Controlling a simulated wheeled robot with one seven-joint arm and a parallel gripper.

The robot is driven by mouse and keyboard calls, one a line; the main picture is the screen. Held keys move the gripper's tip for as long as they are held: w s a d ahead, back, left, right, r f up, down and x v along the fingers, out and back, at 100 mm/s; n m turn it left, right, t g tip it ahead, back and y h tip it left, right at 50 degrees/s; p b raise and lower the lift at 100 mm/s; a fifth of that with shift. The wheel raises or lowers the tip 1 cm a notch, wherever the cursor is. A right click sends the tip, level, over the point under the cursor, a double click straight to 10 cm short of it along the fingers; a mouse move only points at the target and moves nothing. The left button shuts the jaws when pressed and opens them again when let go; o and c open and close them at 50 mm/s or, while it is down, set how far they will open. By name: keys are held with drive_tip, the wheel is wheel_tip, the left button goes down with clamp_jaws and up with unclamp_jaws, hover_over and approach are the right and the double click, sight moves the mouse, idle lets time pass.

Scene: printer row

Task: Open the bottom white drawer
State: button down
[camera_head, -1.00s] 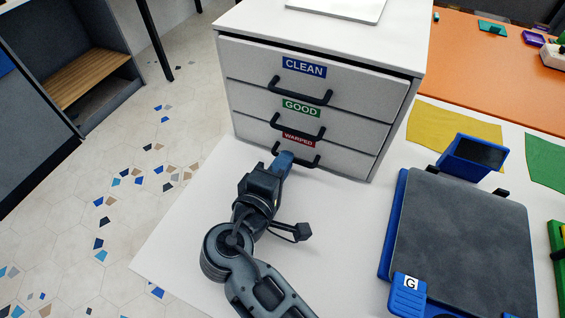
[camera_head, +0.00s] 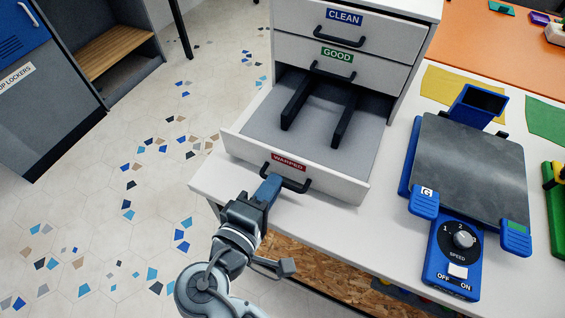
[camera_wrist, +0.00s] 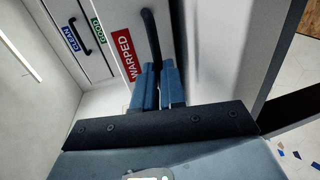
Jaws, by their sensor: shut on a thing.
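The bottom white drawer (camera_head: 335,189), with a red WARPED label (camera_head: 288,161), is pulled well out of the white cabinet (camera_head: 410,75). Its black bar handle (camera_head: 294,186) is on the front face. My gripper (camera_head: 270,184) is shut on this handle near its left end. In the wrist view the blue fingers (camera_wrist: 158,82) close around the dark handle (camera_wrist: 151,38), beside the WARPED label. The fingers hide part of the handle. Inside the drawer lie two long dark bars (camera_head: 343,121).
The GOOD drawer (camera_head: 375,70) and CLEAN drawer (camera_head: 385,32) above are shut. A blue machine with a dark plate (camera_head: 470,165) stands on the white table to the right. Open floor (camera_head: 100,220) lies to the left.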

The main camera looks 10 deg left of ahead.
drive_tip(key=f+v, duration=0.1)
drive_tip(key=v, duration=0.7)
drive_tip(key=shift+s+f+p, duration=0.35)
drive_tip(key=shift+f+p, duration=0.05)
drive_tip(key=c, duration=1.2)
unclamp_jaws()
drive_tip(key=v, duration=0.7)
drive_tip(key=shift+s+a+b, duration=0.15)
drive_tip(key=shift+s+b, duration=0.15)
drive_tip(key=shift+b, duration=0.15)
